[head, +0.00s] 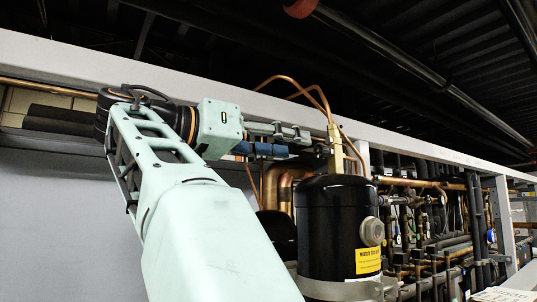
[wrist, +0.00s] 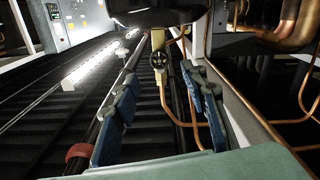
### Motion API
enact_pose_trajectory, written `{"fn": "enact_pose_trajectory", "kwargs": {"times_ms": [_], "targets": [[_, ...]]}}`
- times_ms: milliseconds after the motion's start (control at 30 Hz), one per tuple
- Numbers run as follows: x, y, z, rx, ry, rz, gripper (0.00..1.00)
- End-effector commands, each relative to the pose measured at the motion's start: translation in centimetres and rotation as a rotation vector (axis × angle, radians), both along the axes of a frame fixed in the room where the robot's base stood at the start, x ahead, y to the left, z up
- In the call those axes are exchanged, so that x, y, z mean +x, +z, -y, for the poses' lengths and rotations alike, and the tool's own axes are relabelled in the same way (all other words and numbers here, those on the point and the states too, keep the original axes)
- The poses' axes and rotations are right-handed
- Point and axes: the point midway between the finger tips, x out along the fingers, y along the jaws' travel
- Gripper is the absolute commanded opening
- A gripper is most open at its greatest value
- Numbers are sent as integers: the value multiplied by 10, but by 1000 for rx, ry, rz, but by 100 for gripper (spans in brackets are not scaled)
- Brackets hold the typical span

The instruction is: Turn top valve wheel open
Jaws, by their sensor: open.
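The valve wheel (wrist: 158,59) is a small dark round handwheel on a brass valve, at the upper middle of the wrist view. My gripper (wrist: 160,78) is open, with one blue-padded finger on each side of the picture. The wheel shows between and just beyond the fingertips, apparently apart from both. In the head view, my gripper (head: 303,141) reaches right toward the brass valve stem (head: 336,148) above the black compressor (head: 338,228). The wheel itself is hard to make out there. No thing is held between the fingers.
Thin copper tubes (head: 294,84) loop close around the valve. A pale rack beam (head: 420,151) runs behind my arm and the valve. Thick copper pipes (head: 283,185) stand left of the compressor, and dense piping (head: 440,215) fills the right.

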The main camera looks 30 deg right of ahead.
Motion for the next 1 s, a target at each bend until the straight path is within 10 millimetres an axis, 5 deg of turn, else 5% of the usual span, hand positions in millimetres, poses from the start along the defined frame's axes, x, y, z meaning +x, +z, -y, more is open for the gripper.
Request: {"fn": "enact_pose_trajectory", "kwargs": {"times_ms": [433, 833, 1000], "targets": [[5, 1, 76, -1, -2, 1, 40], [7, 0, 85, -1, 0, 1, 40], [7, 0, 85, -1, 0, 1, 24]]}}
